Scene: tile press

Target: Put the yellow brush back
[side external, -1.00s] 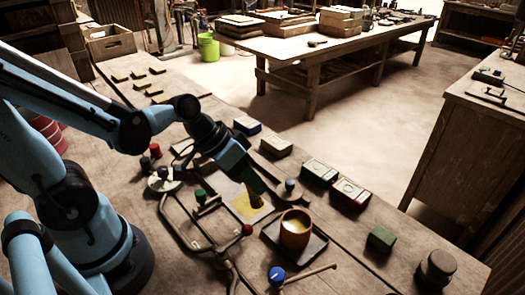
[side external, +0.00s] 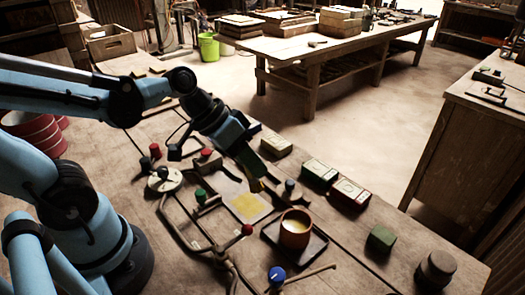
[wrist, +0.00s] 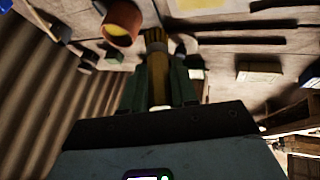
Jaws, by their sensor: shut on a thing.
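My gripper (side external: 252,170) is shut on the yellow brush (side external: 257,186), which points down above the far edge of the pale tile (side external: 228,196). A yellow patch (side external: 251,207) covers part of the tile. In the wrist view the brush (wrist: 157,62) sits between the two fingers of my gripper (wrist: 158,85). The round brown pot (side external: 295,238) holds yellow paint and stands on a dark square tray (side external: 316,250), nearer the camera than the brush. The pot also shows in the wrist view (wrist: 121,22).
A round-based piece with a blue-grey knob (side external: 289,190) stands close beside the brush. Red (side external: 349,194) and green (side external: 320,173) boxes line the far edge. A blue-knobbed handle (side external: 277,275) and metal bars (side external: 182,222) lie near the tile. A small green block (side external: 381,238) stands right.

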